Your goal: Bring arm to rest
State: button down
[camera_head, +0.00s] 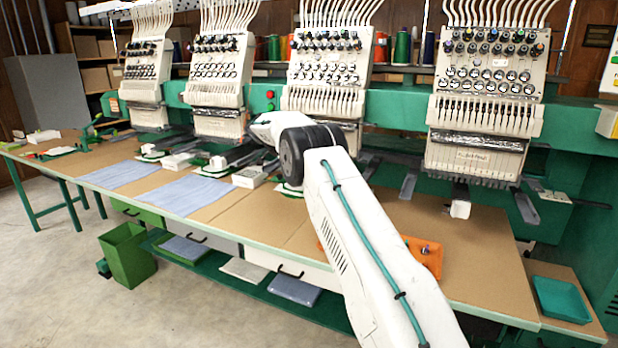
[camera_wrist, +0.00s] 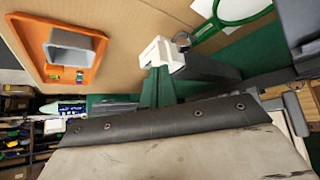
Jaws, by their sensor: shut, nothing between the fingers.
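My white arm (camera_head: 365,250) rises from the lower right of the head view, with a teal cable along it. It bends at a dark round joint (camera_head: 310,152) over the worktable, and a white link reaches left from there. The arm's far end lies in front of the embroidery machine. In the wrist view, a worn pale panel with a dark riveted strip (camera_wrist: 150,122) fills the lower part at close range.
The worktable (camera_head: 470,250) runs under several embroidery heads (camera_head: 485,90). An orange tray (camera_head: 428,256) lies partly behind my arm; it also shows in the wrist view (camera_wrist: 88,22) with a grey box (camera_wrist: 75,48). A teal tray (camera_head: 562,299) is at right.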

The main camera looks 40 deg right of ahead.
jog(key=shift+s+r, duration=0.25)
jog(key=shift+r, duration=1.05)
jog(key=s+a+f+n+g+y, duration=0.1)
jog(key=s+a+f+n+y, duration=0.25)
jog(key=s+a+n, duration=0.45)
jog(key=s+a+r+n+y, duration=0.1)
jog(key=s+a+r+n, duration=0.25)
jog(key=s, duration=0.35)
jog(key=s+a+r+n, duration=0.2)
jog(key=s+a, duration=0.3)
jog(key=s, duration=0.2)
jog(key=s+a+r+n+y, duration=0.1)
jog(key=s+a+r+n, duration=0.25)
jog(key=s, duration=0.35)
jog(key=s+a+n+t, duration=0.1)
jog(key=s+a, duration=0.2)
jog(key=s, duration=0.6)
jog(key=s+a+n+t+y, duration=0.1)
jog(key=s+a, duration=0.3)
jog(key=s, duration=0.6)
jog(key=s+a+r+n+t+y, duration=0.1)
jog(key=s+a, duration=0.3)
jog(key=s, duration=0.5)
jog(key=shift+s+a+n+t, duration=0.15)
jog(key=shift+n+t, duration=0.35)
jog(key=shift+t, duration=0.1)
